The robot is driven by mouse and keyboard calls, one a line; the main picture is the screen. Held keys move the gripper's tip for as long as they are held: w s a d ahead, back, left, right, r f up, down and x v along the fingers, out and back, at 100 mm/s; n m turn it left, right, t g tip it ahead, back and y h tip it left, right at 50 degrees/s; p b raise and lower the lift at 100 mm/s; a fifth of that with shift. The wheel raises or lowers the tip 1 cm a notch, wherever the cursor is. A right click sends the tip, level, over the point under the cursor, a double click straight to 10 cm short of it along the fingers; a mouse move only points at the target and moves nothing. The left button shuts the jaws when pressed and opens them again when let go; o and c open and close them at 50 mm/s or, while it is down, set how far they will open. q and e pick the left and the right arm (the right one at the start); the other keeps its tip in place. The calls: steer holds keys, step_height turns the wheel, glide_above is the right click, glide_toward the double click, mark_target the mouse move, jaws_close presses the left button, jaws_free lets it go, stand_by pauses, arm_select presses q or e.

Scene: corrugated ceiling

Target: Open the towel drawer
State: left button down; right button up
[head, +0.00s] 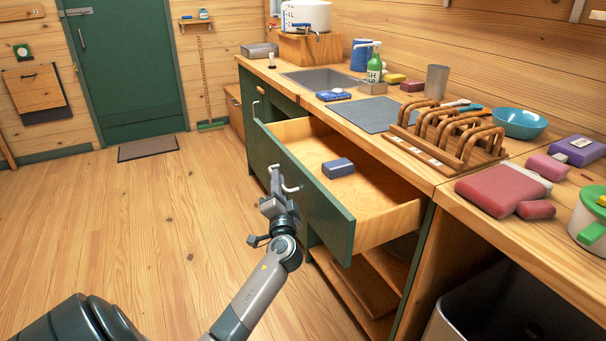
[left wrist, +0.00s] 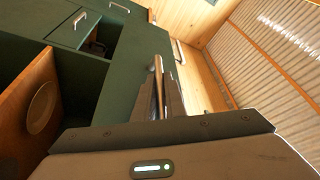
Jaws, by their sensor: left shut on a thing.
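The drawer (head: 375,215) under the counter is pulled well out. It has a green front (head: 322,205) and a pale wooden inside, with a small dark blue folded or block-shaped item (head: 338,168) lying in it. A light metal handle (head: 291,188) is on the drawer front. My left gripper (head: 279,186) is at this handle, shut on it, outside the green front. The fingers (left wrist: 164,92) show close together in the left wrist view, where the grip on the handle is hard to make out. My right gripper is not in view.
Open shelves (head: 365,285) lie below the drawer. A dark bin (head: 500,305) stands at lower right. The wooden floor (head: 150,220) to the left is clear.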

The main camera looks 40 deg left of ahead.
arm_select(q)
steer(key=s+a, duration=0.3)
steer(key=s, duration=0.5)
steer(key=shift+a, duration=0.15)
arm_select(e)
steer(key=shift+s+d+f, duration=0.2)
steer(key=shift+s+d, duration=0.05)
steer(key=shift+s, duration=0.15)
arm_select(q)
steer(key=c, duration=2.1)
jaws_free()
steer(key=shift+s, duration=0.1)
